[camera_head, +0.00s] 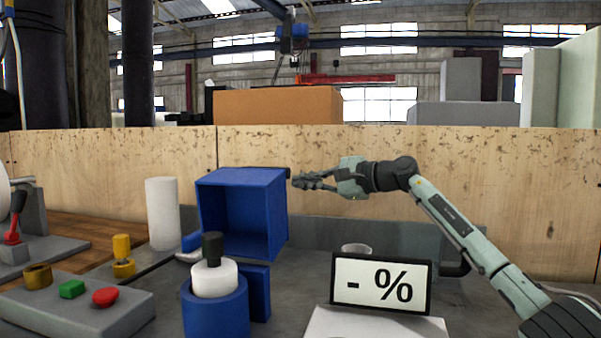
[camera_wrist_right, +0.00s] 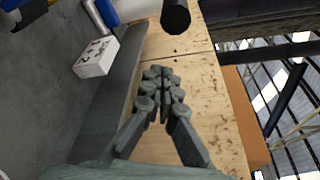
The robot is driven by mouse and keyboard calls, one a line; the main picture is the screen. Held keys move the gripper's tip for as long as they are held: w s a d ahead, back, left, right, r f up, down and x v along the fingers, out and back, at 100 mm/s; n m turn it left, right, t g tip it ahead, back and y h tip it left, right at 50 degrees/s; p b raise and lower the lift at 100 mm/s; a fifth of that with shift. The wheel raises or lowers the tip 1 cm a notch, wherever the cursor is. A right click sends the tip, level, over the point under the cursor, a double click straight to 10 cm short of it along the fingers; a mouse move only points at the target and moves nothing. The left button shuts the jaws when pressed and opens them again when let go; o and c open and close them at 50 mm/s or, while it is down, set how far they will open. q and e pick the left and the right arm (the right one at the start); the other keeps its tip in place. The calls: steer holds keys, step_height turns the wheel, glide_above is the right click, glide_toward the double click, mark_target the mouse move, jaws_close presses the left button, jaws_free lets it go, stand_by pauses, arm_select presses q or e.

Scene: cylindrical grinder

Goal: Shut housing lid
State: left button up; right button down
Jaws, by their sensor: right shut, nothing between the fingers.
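The housing lid (camera_head: 240,180) is a blue, hollow box shape in the middle of the head view. It stands raised and tilted, with its open side facing me. A dark bar, seemingly its handle, sticks out at its upper right edge. My right gripper (camera_head: 297,181) is shut and empty, its fingertips close to the lid's upper right corner; I cannot tell if they touch. In the right wrist view the closed fingers (camera_wrist_right: 160,75) point toward a black round bar end (camera_wrist_right: 175,16), apart from it in the picture. My left gripper is not in view.
A blue cylinder (camera_head: 215,312) with a white, black-topped part stands in front of the lid. A display panel (camera_head: 381,283) stands front right. A grey button box (camera_head: 85,305) and a white cylinder (camera_head: 162,213) are at left. A wooden wall (camera_head: 520,200) closes the back.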

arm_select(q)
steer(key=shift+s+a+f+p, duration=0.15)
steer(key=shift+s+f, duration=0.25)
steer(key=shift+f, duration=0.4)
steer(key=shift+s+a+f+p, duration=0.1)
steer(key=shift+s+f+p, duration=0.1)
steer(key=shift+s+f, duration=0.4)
arm_select(e)
steer(key=shift+s+a+r, duration=0.15)
steer(key=shift+s+r, duration=0.15)
steer(key=shift+s, duration=0.3)
steer(key=shift+s+a+r, duration=0.2)
steer(key=shift+s+r, duration=0.05)
steer(key=shift+s, duration=0.3)
steer(key=shift+s+a+r, duration=0.15)
steer(key=shift+s+r, duration=0.15)
steer(key=shift+s, duration=0.3)
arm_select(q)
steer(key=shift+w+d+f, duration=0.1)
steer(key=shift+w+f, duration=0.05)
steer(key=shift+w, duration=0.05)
